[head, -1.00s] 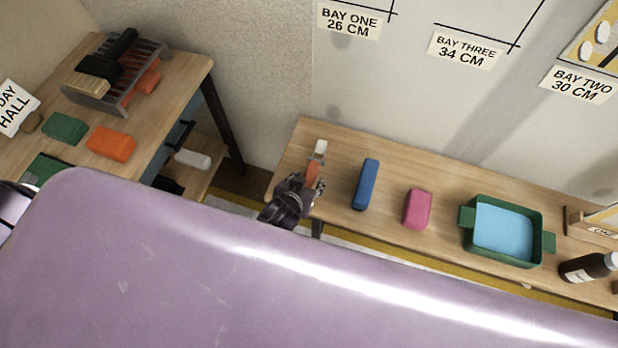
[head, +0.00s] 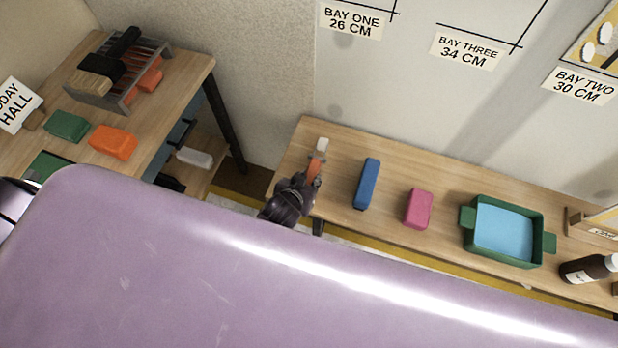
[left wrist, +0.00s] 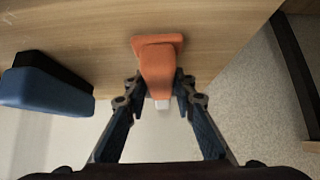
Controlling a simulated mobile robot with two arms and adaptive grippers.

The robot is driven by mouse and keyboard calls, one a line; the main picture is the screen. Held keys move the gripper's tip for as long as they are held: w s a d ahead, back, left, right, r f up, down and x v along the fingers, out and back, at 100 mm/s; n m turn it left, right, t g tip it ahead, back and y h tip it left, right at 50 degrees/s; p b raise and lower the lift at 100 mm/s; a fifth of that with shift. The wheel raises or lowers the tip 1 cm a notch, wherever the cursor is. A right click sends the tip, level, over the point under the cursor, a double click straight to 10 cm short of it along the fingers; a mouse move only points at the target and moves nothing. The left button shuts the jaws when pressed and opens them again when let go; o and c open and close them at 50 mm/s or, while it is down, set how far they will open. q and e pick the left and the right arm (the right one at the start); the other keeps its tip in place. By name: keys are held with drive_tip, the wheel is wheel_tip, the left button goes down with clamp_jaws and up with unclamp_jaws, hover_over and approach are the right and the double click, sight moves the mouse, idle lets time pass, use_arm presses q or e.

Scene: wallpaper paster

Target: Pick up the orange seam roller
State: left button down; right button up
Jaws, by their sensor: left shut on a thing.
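The orange seam roller (head: 315,170) has an orange handle and a whitish end (head: 322,144). It is at the left end of the long wall table in the head view. My left gripper (head: 311,182) is shut on it from the near side. In the left wrist view the orange roller (left wrist: 158,62) sits between the two fingers of my left gripper (left wrist: 160,88), over or on the wood top. I cannot tell whether it touches the table. My right gripper is not in view.
A blue block (head: 367,184), a pink block (head: 418,208) and a green tray with blue inside (head: 464,217) stand to the right on the table. A dark bottle (head: 585,269) is farther right. A second table (head: 190,75) with a rack is at left.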

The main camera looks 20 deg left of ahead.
sight(309, 178)
use_arm(q)
wheel_tip(309, 178, up, 19)
drive_tip(key=p, duration=0.2)
drive_tip(key=c, duration=2.2)
unclamp_jaws()
clamp_jaws()
